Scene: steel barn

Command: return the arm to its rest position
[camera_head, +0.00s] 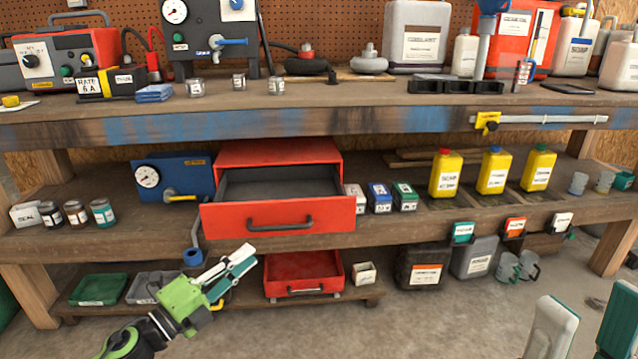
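My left gripper (245,255), with white and teal fingers on a green body, reaches up from the lower left. In the picture it is in front of the lower shelves, left of the small red drawer tray. Its fingers look close together, and I see nothing clearly held. Whether they touch is not clear. My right gripper (585,322) shows at the lower right corner as two fingers apart, with bare floor between them. It is open and empty. Its body is out of the picture.
A red cabinet (278,152) on the middle shelf has its drawer (335,216) pulled out. A small red tray (277,292) and green tray (98,289) sit on the low shelf. The workbench (330,120) overhangs above. Floor (440,325) between the grippers is clear.

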